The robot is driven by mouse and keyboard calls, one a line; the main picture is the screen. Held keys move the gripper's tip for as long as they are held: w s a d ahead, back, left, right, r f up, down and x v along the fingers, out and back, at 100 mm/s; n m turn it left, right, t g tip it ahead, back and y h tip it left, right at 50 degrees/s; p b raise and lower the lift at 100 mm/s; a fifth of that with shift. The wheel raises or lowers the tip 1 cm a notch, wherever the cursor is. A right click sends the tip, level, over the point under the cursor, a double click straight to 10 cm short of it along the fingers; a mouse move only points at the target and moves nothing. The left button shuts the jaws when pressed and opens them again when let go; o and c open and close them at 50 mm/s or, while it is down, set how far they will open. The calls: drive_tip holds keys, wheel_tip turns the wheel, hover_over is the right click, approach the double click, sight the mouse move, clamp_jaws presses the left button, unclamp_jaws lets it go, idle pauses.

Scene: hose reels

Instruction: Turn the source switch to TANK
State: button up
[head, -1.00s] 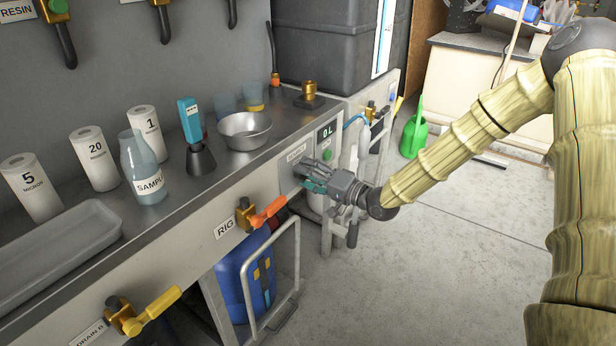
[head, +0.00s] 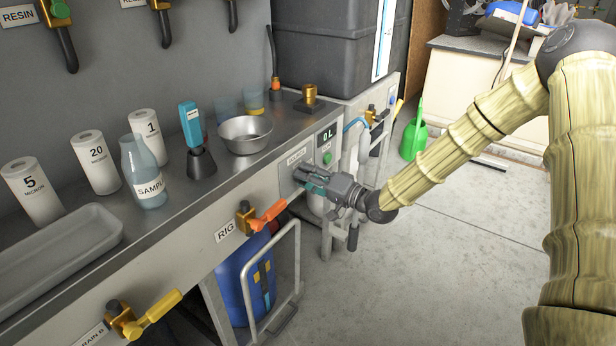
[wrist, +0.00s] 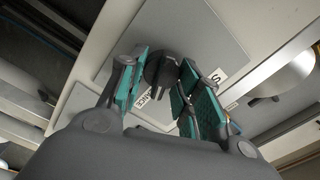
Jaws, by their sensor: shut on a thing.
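The source switch is a dark round knob (wrist: 163,68) on a grey plate (wrist: 205,45) on the bench's front panel. My gripper (wrist: 160,82) is around the knob in the wrist view, one teal-padded finger on each side, shut on it. In the head view my gripper (head: 308,178) reaches the panel from the right, just below a small label (head: 296,157), and hides the knob. White labels beside the knob in the wrist view are partly covered by the fingers, so I cannot read which position the knob points to.
A display reading 0 L (head: 327,136) and a green button (head: 327,158) are close above my gripper. An orange-handled RIG valve (head: 268,213) sticks out to the left. A metal hand-truck frame (head: 297,265) stands below.

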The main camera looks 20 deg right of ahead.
drive_tip(key=n+p, duration=0.1)
drive_tip(key=n, duration=0.2)
drive_tip(key=shift+s+r, duration=0.1)
drive_tip(key=n+p, duration=0.1)
drive_tip(key=n, duration=0.2)
drive_tip(key=shift+n+p, duration=0.3)
drive_tip(key=shift+p, duration=0.1)
drive_tip(key=n, duration=0.3)
drive_tip(key=n+p, duration=0.1)
drive_tip(key=n, duration=0.2)
drive_tip(key=shift+s+a, duration=0.15)
drive_tip(key=shift+a, duration=0.05)
drive_tip(key=shift+n, duration=0.4)
drive_tip(key=o, duration=1)
drive_tip(key=shift+c, duration=0.2)
drive_tip(key=v, duration=1.2)
drive_tip(key=shift+d, duration=0.1)
